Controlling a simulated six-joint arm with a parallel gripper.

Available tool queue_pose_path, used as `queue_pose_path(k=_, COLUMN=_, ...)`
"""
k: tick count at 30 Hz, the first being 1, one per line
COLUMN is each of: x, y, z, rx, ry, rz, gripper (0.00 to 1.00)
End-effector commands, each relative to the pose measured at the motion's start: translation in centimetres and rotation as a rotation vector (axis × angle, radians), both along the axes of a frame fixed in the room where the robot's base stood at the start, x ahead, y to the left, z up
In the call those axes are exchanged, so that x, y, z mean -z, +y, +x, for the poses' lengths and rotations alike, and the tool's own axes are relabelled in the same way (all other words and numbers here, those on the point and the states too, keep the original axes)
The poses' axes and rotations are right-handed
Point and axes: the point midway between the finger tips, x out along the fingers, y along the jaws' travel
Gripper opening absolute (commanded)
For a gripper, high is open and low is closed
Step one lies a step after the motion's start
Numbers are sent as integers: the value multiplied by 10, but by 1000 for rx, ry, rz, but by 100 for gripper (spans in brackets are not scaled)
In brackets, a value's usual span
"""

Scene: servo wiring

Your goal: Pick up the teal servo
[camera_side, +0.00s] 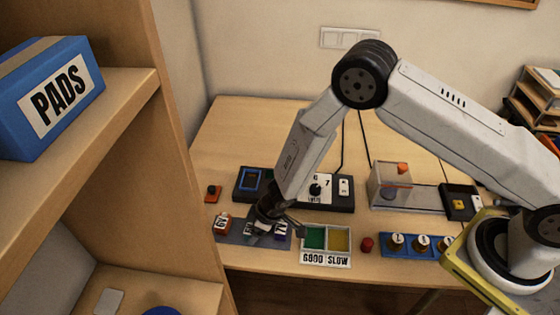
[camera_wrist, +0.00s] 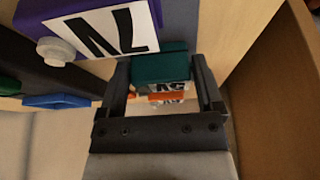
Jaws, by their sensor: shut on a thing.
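The teal servo (camera_wrist: 160,66) sits between the two dark fingers of my gripper (camera_wrist: 164,82) in the wrist view, with a white label on one face. My gripper is shut on it. In the side view my gripper (camera_side: 264,222) points down over the grey mat (camera_side: 233,239) and partly hides the teal servo (camera_side: 250,230). The orange servo (camera_side: 222,224) is on the left part of the mat, and shows beyond the teal one in the wrist view (camera_wrist: 168,98). The purple servo (camera_side: 283,231) is to the right; its large label fills the upper left of the wrist view (camera_wrist: 100,30).
A tray (camera_side: 326,251) with green and yellow compartments, labelled GOOD and SLOW, is right of the mat. A black tester with a dial (camera_side: 319,188) stands behind. A red knob (camera_side: 367,244) and a blue rack (camera_side: 410,253) are farther right. A wooden shelf (camera_side: 190,160) rises at left.

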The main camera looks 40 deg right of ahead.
Motion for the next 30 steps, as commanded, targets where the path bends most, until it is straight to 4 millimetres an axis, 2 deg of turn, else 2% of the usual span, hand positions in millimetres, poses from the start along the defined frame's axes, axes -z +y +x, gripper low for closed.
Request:
queue_pose_path(k=21, x=-30, y=0, z=0, rx=-1, ry=0, rz=0, gripper=24)
queue_pose_path(k=30, x=-52, y=-6, z=-16, rx=1, ry=-1, rz=1, gripper=24)
